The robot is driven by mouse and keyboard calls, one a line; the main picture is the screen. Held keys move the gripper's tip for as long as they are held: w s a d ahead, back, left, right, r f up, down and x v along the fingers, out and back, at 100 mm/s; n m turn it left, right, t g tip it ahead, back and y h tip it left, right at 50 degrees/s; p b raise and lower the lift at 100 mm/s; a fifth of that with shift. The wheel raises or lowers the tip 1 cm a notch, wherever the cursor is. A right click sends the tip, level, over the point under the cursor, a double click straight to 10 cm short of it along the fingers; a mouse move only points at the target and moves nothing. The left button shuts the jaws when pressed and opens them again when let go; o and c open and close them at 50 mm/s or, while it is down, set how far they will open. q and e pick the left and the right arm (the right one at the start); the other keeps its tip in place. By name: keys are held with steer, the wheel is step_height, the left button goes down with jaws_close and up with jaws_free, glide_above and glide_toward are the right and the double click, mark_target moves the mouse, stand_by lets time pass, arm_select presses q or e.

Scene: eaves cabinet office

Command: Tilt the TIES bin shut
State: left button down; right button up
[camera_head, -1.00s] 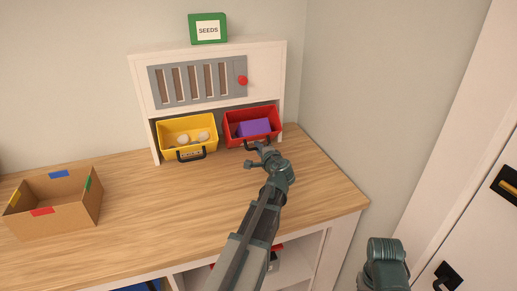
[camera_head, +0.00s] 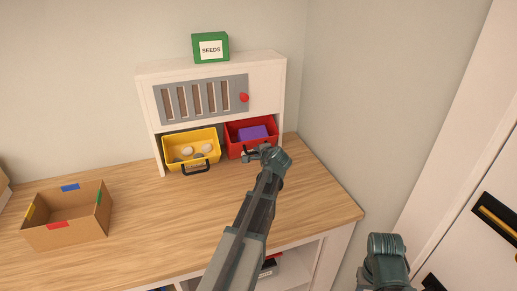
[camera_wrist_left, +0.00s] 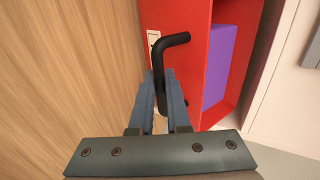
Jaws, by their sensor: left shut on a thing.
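The red bin (camera_head: 233,146) is tipped out from the right side of the white cabinet, with a purple box (camera_head: 252,132) in it. In the left wrist view the bin's red front (camera_wrist_left: 188,60) carries a black handle (camera_wrist_left: 172,43) and a partly hidden white label that I cannot read. My left gripper (camera_head: 249,154) is at this handle; in the left wrist view its fingers (camera_wrist_left: 163,80) are shut on it. The yellow bin (camera_head: 192,138) beside it is also tipped out and holds several pale round things. I cannot read which bin is marked TIES.
The cabinet (camera_head: 272,80) has a slatted grey panel (camera_head: 202,99) with a red knob (camera_head: 244,97), and a green SEEDS box (camera_head: 211,47) on top. An open cardboard box (camera_head: 70,230) stands on the desk (camera_head: 170,215) at left. The middle of the desk is clear. A wall is close at right.

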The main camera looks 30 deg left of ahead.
mark_target(255, 143)
arm_select(q)
steer(key=shift+w+a+r+g+h+p, duration=0.45)
steer(key=shift+a+r+g+h+p, duration=0.15)
steer(key=shift+p, duration=0.95)
steer(key=shift+w+a+r+g+h+p, duration=0.45)
steer(key=shift+r+p, duration=0.25)
steer(key=shift+p, duration=0.8)
steer(key=shift+w+a+r+g+h+p, duration=0.15)
steer(key=shift+w+a+g+h+p, duration=0.3)
steer(key=shift+p, duration=0.45)
steer(key=shift+w+a, duration=0.1)
steer(key=shift+a, duration=0.05)
steer(key=shift+w+a+r+p, duration=0.2)
steer(key=shift+a+p, duration=0.05)
steer(key=shift+p, duration=0.05)
steer(key=c, duration=1.2)
jaws_free()
steer(key=shift+s, duration=0.1)
